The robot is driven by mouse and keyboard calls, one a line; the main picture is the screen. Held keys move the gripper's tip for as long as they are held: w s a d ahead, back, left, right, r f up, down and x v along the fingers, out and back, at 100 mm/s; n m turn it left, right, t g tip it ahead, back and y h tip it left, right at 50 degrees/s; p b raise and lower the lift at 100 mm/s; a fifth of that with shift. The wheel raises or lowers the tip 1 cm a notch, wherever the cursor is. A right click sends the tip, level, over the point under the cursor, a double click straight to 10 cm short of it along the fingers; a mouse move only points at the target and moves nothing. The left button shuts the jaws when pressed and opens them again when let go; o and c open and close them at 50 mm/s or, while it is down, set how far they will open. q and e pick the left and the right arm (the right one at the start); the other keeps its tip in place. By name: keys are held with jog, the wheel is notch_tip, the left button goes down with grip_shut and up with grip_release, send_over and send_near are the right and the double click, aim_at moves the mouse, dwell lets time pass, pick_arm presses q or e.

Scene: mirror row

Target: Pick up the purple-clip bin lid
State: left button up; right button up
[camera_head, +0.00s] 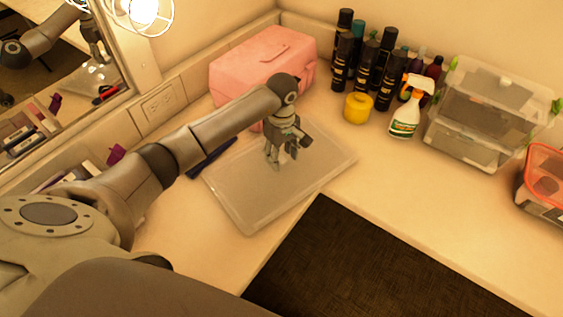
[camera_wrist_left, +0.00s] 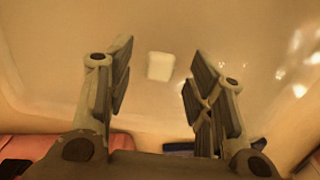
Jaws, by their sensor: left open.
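A flat, translucent lid (camera_head: 248,200) lies on the counter in the head view, in front of the pink case. I see no purple clip on it. My left gripper (camera_head: 287,152) is over the lid's far part, pointing down. Whether its fingertips touch the lid I cannot tell. In the left wrist view the fingers (camera_wrist_left: 162,58) are spread apart with nothing between them. The lid's pale surface (camera_wrist_left: 150,105) fills most of that view. My right gripper is not in view.
The pink case (camera_head: 262,65) stands behind the lid. A dark bar (camera_head: 212,158) lies at its left edge. Bottles (camera_head: 368,60), a yellow jar (camera_head: 357,108), a spray bottle (camera_head: 408,108) and clear bins (camera_head: 485,110) stand to the right. A purple piece (camera_head: 115,153) shows at left.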

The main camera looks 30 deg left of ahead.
pick_arm(q)
jog(key=shift+f, duration=0.85)
grip_shut()
jog(key=shift+r, duration=0.1)
